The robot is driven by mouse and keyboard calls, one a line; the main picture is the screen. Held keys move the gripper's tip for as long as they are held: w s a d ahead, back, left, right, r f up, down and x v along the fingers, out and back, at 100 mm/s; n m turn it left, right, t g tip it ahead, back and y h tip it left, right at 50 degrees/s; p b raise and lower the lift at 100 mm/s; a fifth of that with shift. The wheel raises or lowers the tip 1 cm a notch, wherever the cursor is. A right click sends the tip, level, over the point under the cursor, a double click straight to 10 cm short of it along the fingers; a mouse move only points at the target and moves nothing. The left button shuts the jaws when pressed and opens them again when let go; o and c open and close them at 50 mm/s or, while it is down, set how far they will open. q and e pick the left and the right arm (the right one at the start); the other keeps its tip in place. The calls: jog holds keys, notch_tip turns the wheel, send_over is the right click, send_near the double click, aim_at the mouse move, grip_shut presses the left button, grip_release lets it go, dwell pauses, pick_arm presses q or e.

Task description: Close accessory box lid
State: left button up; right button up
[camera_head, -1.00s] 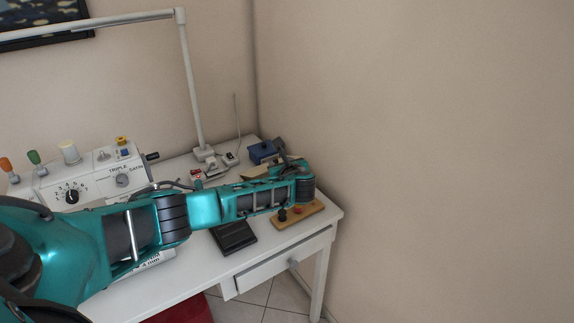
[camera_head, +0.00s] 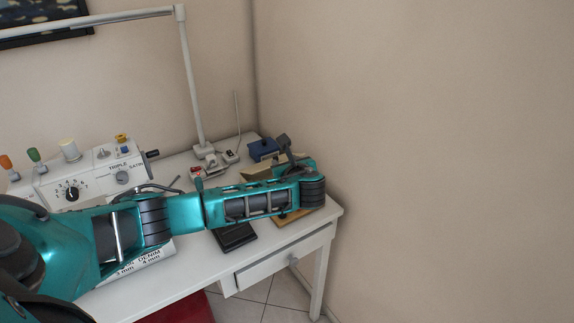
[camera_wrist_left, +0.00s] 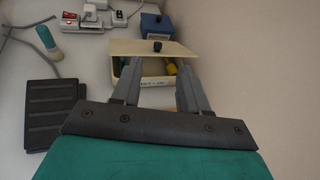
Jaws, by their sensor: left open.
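The accessory box (camera_wrist_left: 155,88) is a cream box with a label on its front, at the centre of the left wrist view. Its cream lid (camera_wrist_left: 130,47) with a black knob (camera_wrist_left: 157,46) stands open toward the back. Yellow and green contents show in the opening. In the head view the box (camera_head: 254,174) is mostly hidden behind my left arm. My left gripper (camera_wrist_left: 160,70) is open, its two fingers in front of the box and overlapping it in view. In the head view the gripper (camera_head: 286,148) is small and partly covered by my wrist. My right gripper is out of view.
A blue box (camera_head: 263,149) stands behind the accessory box near the wall. A lamp post (camera_head: 192,90) and a sewing machine (camera_head: 92,178) stand at the left.

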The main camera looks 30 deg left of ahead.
pick_arm(q)
jog(key=shift+s+d+r, duration=0.35)
jog(key=shift+s, duration=0.05)
dwell(0.4)
jog(key=v, duration=1.3)
jog(key=shift+c, duration=0.2)
